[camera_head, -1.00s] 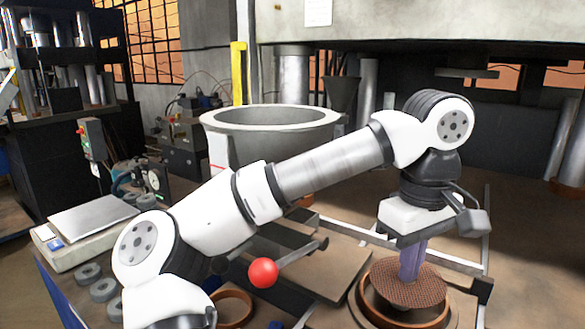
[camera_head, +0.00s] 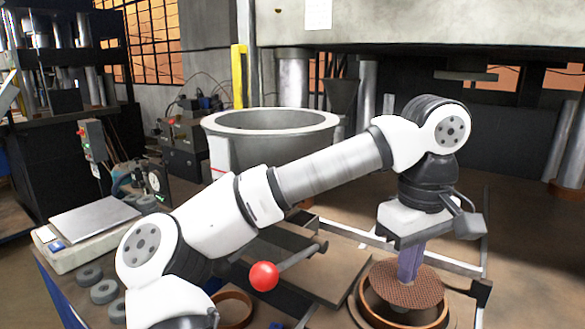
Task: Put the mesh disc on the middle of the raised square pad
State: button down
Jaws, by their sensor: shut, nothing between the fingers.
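The mesh disc (camera_head: 408,293) is a round, brown, perforated sheet at the lower right of the head view. It appears roughly level over a copper-coloured ring (camera_head: 362,301); whether it touches the ring cannot be told. My gripper (camera_head: 408,277) points down over the disc, its purple fingers shut with nothing between them. The fingertips are at or just above the disc's upper face; I cannot tell if they touch it. A flat grey-brown plate (camera_head: 335,279) lies left of the ring; I cannot tell whether it is the raised square pad.
A red ball knob (camera_head: 264,276) on a lever stands below my arm. A large grey pot (camera_head: 270,148) is behind the arm. A bench scale (camera_head: 92,219) and several grey rings (camera_head: 104,291) are at the left. Another copper-coloured ring (camera_head: 234,306) lies near the front.

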jog(key=shift+w, duration=0.1)
jog(key=shift+w+r+p, duration=0.15)
jog(key=shift+r+p, duration=0.75)
jog(key=shift+p, duration=0.05)
notch_tip(320, 180, up, 5)
jog(key=p, duration=0.4)
